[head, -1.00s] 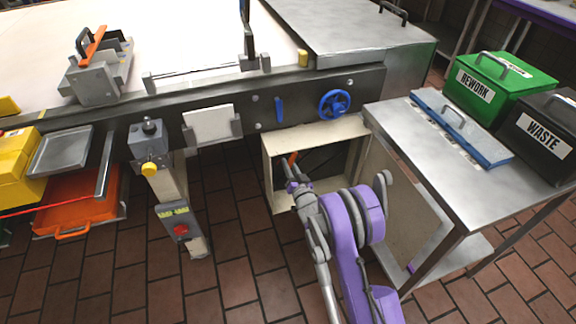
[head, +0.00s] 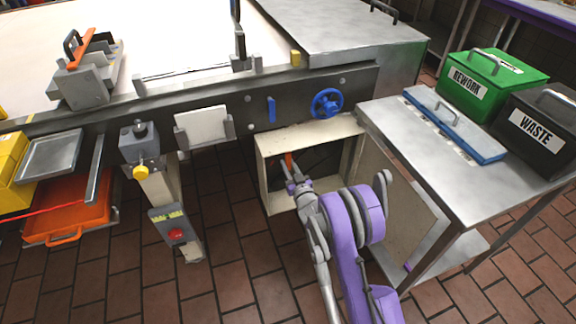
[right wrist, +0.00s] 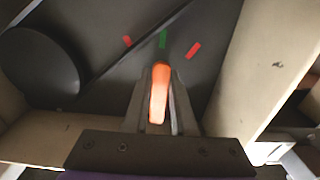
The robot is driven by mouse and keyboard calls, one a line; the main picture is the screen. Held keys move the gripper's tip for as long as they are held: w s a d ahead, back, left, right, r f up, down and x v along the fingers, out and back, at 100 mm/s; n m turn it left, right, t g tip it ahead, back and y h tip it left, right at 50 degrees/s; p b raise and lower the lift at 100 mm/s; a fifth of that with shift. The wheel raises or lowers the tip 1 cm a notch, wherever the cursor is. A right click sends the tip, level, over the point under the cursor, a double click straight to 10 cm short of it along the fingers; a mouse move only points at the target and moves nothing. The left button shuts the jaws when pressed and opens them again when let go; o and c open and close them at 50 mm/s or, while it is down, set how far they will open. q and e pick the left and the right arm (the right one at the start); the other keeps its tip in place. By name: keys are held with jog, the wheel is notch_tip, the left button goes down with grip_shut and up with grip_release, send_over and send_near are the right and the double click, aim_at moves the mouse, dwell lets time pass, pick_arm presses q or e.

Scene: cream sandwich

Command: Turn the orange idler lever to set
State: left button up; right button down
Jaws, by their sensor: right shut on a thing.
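The orange idler lever (right wrist: 159,90) stands between the two fingers of my right gripper (right wrist: 160,72) in the right wrist view. The fingers are shut on it, and its tip points up close to the green mark (right wrist: 162,40) on the dark panel. A red mark lies on each side, at the left (right wrist: 127,41) and at the right (right wrist: 193,50). In the head view the lever (head: 288,159) shows as a small orange piece inside the open cream box, just above my right gripper (head: 293,184). My left gripper is out of view.
The cream box (head: 262,185) has walls close around my right gripper, and its door (head: 405,225) hangs open at the right. A round dark roller (right wrist: 40,75) and a belt edge lie left of the lever. A blue handwheel (head: 327,103) sits above the box.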

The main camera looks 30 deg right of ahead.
jog(key=c, duration=0.7)
grip_release()
jog(key=p+v, duration=0.1)
jog(key=v, duration=1)
jog(key=shift+d, duration=0.1)
jog(key=shift+w, duration=0.1)
